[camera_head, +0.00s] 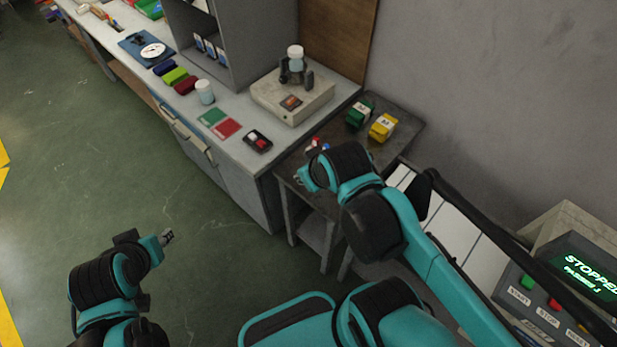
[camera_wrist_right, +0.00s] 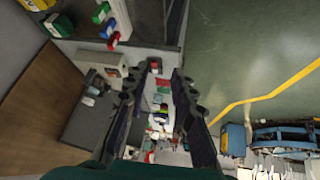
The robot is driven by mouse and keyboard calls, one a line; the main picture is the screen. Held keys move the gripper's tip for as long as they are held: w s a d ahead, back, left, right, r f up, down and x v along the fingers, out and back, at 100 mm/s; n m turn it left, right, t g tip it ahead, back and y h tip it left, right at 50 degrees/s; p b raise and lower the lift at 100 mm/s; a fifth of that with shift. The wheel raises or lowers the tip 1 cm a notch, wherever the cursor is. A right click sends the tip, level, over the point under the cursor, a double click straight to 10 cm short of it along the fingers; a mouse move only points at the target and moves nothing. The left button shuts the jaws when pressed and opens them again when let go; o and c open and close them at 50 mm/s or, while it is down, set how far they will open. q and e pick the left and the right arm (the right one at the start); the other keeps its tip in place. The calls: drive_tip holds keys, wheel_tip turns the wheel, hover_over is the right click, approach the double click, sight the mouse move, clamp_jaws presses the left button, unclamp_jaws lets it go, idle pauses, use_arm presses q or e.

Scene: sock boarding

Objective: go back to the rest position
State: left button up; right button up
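My right gripper (camera_head: 303,178) is above the dark side table's front left area in the head view, partly hidden by its own wrist. In the right wrist view its two fingers (camera_wrist_right: 166,72) stand apart with nothing between them, so it is open and empty. My left gripper (camera_head: 167,237) is over the green floor at the lower left, away from any furniture. It is small in view and I see nothing held in it. I cannot tell whether its fingers are apart.
The dark side table (camera_head: 405,118) bears a green box (camera_head: 360,112) and a yellow box (camera_head: 383,127). Left of it, a workbench (camera_head: 232,157) holds a device (camera_head: 292,97), a white jar (camera_head: 205,92) and coloured cards. A control panel (camera_head: 560,290) reading STOPPED is at right. The left floor is clear.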

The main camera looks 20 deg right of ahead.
drive_tip(key=shift+s+a+f+m+t, duration=0.35)
drive_tip(key=shift+s+m, duration=0.25)
drive_tip(key=shift+m, duration=0.4)
wheel_tip(320, 180, down, 5)
drive_tip(key=b, duration=0.5)
drive_tip(key=shift+f, duration=0.2)
